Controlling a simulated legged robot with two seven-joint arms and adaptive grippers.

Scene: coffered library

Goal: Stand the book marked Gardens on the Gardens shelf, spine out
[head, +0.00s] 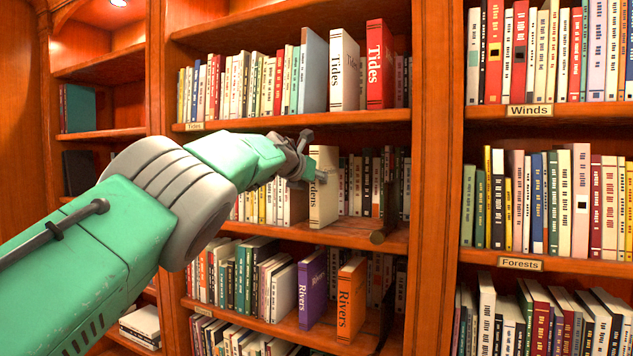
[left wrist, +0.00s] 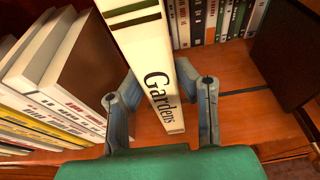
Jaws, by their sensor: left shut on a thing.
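The cream Gardens book (head: 323,200) stands upright on the middle shelf (head: 345,233) of the centre bookcase, its spine facing out. The gripper covers part of its title in the head view; the left wrist view shows the spine reading "Gardens" (left wrist: 158,95). My left gripper (head: 308,172) is shut on this book, with one finger on each side of it in the left wrist view (left wrist: 160,95). The label of this shelf is hidden behind my arm. My right gripper is in neither view.
Pale books (left wrist: 70,60) stand left of the Gardens book; a dark upright panel (left wrist: 288,55) is to its right, with bare shelf between. Tides books (head: 344,70) stand above and Rivers books (head: 312,290) below. Winds (head: 529,111) and Forests (head: 520,264) labels mark the right bookcase.

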